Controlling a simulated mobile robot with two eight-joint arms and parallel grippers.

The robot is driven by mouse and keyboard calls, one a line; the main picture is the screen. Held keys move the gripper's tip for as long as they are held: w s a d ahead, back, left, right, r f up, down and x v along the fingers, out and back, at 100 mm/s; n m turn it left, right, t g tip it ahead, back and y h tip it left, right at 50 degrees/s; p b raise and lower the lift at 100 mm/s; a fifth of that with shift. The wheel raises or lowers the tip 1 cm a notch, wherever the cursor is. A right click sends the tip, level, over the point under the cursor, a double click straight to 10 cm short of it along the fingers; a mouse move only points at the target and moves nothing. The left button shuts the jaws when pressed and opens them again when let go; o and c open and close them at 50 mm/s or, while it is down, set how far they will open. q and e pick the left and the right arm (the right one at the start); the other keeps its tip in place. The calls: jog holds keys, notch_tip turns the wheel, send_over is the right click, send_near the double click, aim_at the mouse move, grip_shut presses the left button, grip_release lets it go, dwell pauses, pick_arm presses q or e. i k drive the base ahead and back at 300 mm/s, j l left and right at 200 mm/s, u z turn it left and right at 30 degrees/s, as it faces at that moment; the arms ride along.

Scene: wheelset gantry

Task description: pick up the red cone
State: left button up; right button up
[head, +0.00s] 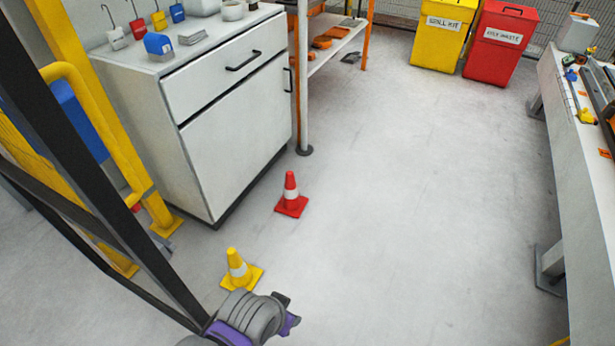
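The red cone (290,194) has a white band and a square red base. It stands upright on the grey floor, just right of the white cabinet's front corner. A yellow cone (238,270) with a white band stands upright nearer to me, below and left of the red cone. A grey and purple part of my own arm shows at the bottom edge, close to the yellow cone's base. No fingertips of either gripper can be made out. Nothing touches the red cone.
The white cabinet (235,145) and a post (304,80) stand behind the red cone. A yellow bin (438,35) and a red bin (498,45) stand at the back. A workbench (562,120) lines the right. The middle floor is clear.

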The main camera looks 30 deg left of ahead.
aim_at(291, 202)
jog(key=i+u, duration=0.2)
jog(key=i, duration=0.3)
jog(key=i+l+u, duration=0.25)
jog(key=i, duration=0.2)
jog(key=i+l+u, duration=0.2)
jog(key=i, duration=0.3)
jog(key=i+l+u, duration=0.7)
jog(key=i+l, duration=0.1)
jog(key=i, duration=0.05)
